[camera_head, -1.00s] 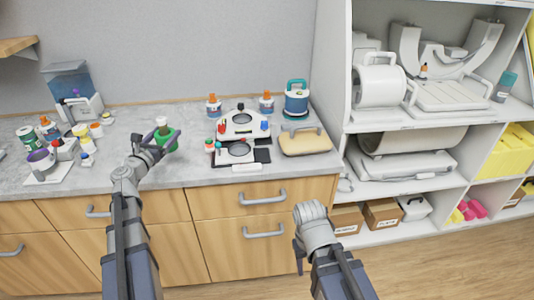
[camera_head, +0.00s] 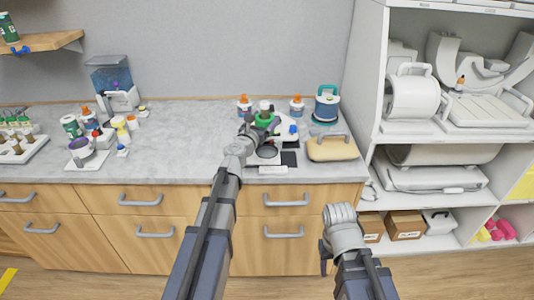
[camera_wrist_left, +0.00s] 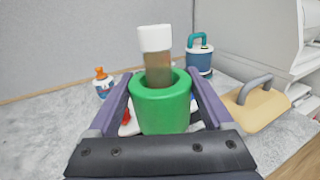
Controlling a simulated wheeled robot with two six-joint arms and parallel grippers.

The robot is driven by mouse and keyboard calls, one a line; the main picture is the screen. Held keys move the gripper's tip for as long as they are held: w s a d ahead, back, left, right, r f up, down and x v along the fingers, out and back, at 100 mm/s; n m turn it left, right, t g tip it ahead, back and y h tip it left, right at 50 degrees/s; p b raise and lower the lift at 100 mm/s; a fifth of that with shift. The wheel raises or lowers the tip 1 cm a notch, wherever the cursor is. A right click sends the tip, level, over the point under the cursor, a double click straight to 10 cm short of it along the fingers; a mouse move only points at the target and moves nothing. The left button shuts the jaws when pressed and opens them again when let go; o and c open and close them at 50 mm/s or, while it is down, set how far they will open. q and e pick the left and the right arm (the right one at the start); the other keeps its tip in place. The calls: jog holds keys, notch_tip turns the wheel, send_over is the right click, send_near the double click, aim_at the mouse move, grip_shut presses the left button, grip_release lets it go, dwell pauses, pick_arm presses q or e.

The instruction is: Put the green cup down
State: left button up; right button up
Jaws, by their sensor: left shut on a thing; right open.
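The green cup (camera_wrist_left: 161,110) is between the fingers of my left gripper (camera_wrist_left: 160,100) in the left wrist view. A tube with a white cap (camera_wrist_left: 155,40) and brownish contents stands in the cup. In the head view my left gripper (camera_head: 257,128), shut on the cup (camera_head: 265,122), is over the white-and-black device (camera_head: 289,131) on the counter and hides part of it. I cannot tell whether the cup touches anything below. My right gripper (camera_head: 327,248) is open and empty, low in front of the drawers.
The grey counter (camera_head: 185,145) is clear left of the device. A tan block with a grey handle (camera_head: 330,150) and a blue canister (camera_head: 327,105) are to the right. Orange-capped bottles (camera_head: 297,106) stand behind. Several jars (camera_head: 72,127) crowd the left. A white shelf (camera_head: 375,75) stands at right.

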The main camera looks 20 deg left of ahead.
pick_arm(q)
jog(key=shift+w+d, duration=0.1)
jog(key=shift+d, duration=0.3)
jog(key=b, duration=0.6)
send_over(267, 155)
notch_tip(267, 155, down, 6)
jog(key=shift+f, duration=0.15)
notch_tip(267, 155, down, 4)
jog(key=b, duration=0.4)
jog(key=shift+r, duration=0.2)
jog(key=shift+f+b, duration=0.4)
jog(key=o, duration=1.3)
jog(key=shift+r, duration=0.1)
jog(key=shift+o, duration=0.2)
jog(key=shift+r, duration=0.15)
